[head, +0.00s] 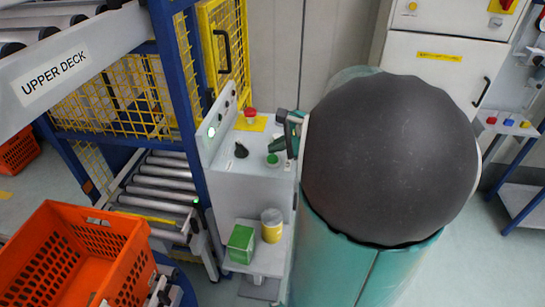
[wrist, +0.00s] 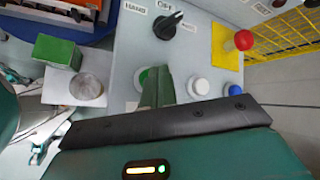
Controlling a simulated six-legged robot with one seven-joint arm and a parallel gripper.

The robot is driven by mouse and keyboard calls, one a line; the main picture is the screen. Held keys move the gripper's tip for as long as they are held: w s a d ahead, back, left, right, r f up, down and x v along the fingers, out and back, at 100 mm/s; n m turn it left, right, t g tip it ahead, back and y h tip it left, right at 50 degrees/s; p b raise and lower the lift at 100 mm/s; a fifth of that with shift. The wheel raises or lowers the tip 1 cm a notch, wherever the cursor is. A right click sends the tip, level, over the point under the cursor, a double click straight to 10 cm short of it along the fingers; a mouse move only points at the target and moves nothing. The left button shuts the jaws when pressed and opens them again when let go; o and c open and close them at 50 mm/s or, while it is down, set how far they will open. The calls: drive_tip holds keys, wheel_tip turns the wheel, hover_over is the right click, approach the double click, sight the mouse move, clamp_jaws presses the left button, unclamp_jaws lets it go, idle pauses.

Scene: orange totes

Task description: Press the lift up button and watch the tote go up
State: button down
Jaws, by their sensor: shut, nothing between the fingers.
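The grey control panel (head: 240,150) has a green button (head: 273,159), a black selector knob (head: 241,150) and a red mushroom button (head: 251,114) on a yellow plate. In the wrist view the green button (wrist: 143,75) is partly hidden behind my gripper (wrist: 157,72). A white button (wrist: 198,87) and a blue button (wrist: 235,90) lie to its right. My gripper is shut and empty, its tips over the panel by the green button; I cannot tell if they touch it. No lift up label is readable. An orange tote (head: 75,262) stands at the lower left.
A roller conveyor (head: 160,185) runs inside the blue frame, below the "UPPER DECK" beam (head: 62,75). A shelf below the panel holds a green box (head: 241,243) and a yellow-banded jar (head: 271,226). Yellow mesh (head: 224,45) stands behind the panel.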

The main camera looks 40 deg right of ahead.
drive_tip(key=shift+f, duration=0.15)
idle(0.5)
drive_tip(key=shift+f, duration=0.3)
